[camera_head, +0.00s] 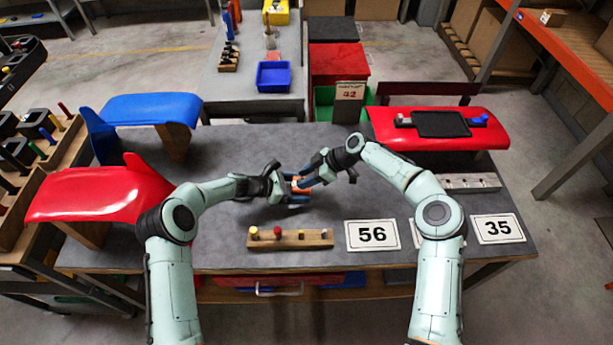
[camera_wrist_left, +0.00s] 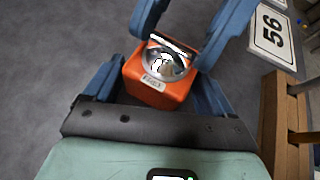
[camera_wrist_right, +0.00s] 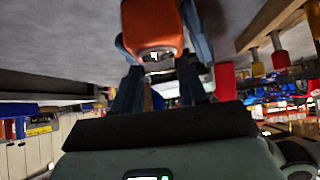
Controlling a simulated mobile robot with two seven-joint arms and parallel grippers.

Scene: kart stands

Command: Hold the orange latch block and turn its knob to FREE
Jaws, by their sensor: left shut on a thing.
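The orange latch block (camera_head: 301,185) is held above the table near its middle. My left gripper (camera_head: 290,188) is shut on it, with blue fingers on both sides in the left wrist view. Its round silver knob (camera_wrist_left: 164,63) has a dark bar across it. A small pale label (camera_wrist_left: 152,82) on the block is too blurred to read. My right gripper (camera_head: 312,176) is open at the knob face, its fingers (camera_wrist_left: 181,38) apart on either side of the knob; contact cannot be told. The block (camera_wrist_right: 152,22) also shows ahead in the right wrist view.
A wooden strip with colored pegs (camera_head: 290,239) lies near the front edge. Number cards 56 (camera_head: 372,235) and 35 (camera_head: 498,228) lie to its right. Red (camera_head: 95,195) and blue (camera_head: 150,107) panels stand at left, a red panel (camera_head: 440,127) at right.

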